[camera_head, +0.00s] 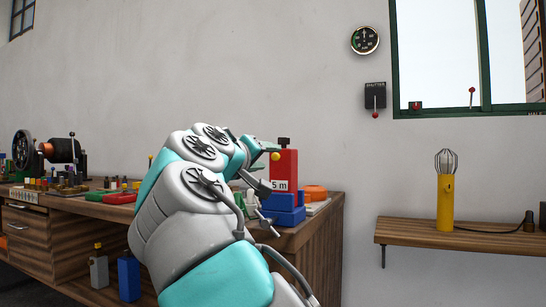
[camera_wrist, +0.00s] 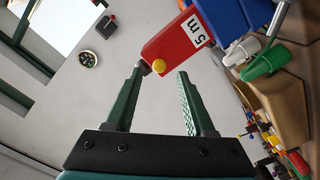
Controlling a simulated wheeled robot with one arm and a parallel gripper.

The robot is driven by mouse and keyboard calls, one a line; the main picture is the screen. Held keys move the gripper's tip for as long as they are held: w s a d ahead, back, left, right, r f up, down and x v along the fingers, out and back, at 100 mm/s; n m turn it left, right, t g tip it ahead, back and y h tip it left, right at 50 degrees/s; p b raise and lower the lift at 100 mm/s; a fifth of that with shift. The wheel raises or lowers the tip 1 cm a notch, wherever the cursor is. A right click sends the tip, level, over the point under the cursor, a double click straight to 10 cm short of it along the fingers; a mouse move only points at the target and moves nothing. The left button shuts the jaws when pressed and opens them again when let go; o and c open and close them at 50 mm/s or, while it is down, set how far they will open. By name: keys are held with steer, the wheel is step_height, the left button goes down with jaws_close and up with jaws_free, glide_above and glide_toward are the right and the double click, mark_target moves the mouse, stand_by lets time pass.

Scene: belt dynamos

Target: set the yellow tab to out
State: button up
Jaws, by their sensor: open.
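The yellow tab (camera_wrist: 159,66) is a small round yellow piece on the face of a red block (camera_wrist: 176,43) marked "5 m". In the head view the tab (camera_head: 275,156) shows on the upper left of the red block (camera_head: 285,167), which stands upright on a blue base (camera_head: 284,208) at the bench's right end. My gripper (camera_wrist: 160,73) is open and empty. In the wrist view the tab appears between its two fingertips, apart from both; the depth gap is hard to judge. In the head view my gripper (camera_head: 265,148) is at the block's left side, partly hidden by my arm.
A yellow lamp (camera_head: 445,205) stands on a wall shelf (camera_head: 420,236) at right. A shutter lever (camera_head: 375,97) and gauge (camera_head: 365,40) are on the wall.

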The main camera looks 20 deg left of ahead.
mark_target(274, 157)
steer(key=shift+w+d, duration=0.2)
steer(key=shift+w, duration=1.75)
jaws_close()
